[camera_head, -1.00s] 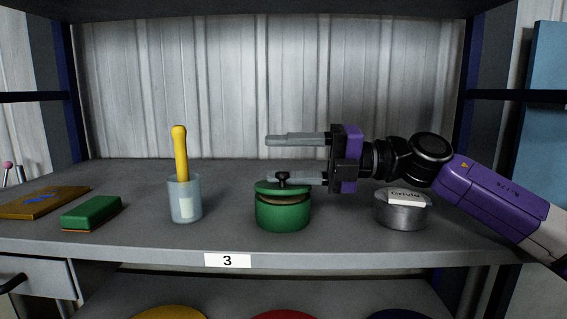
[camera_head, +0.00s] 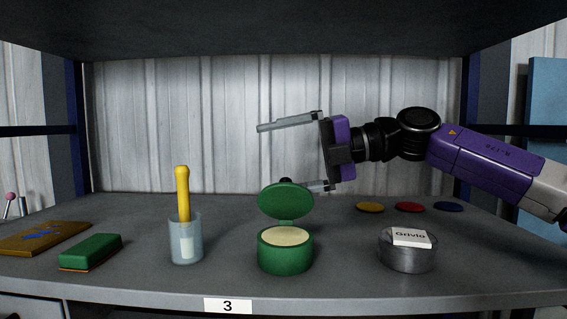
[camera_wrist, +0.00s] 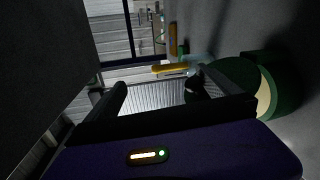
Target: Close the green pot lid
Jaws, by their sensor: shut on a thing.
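The green pot (camera_head: 286,255) stands near the shelf's front edge, with a pale surface inside its rim. Its green lid (camera_head: 286,201) is raised and tilted up at the back of the pot, leaving the mouth uncovered. The lid's black knob (camera_head: 286,181) shows at its top. The wrist view shows the lid (camera_wrist: 236,78) and knob (camera_wrist: 194,84) close to the fingers.
A glass with a yellow-handled tool (camera_head: 184,210) stands left of the pot. A green block (camera_head: 91,251) and brown board (camera_head: 43,237) lie farther left. A metal bowl with a white box (camera_head: 407,254) is right. Yellow, red and blue discs (camera_head: 409,207) lie behind it.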

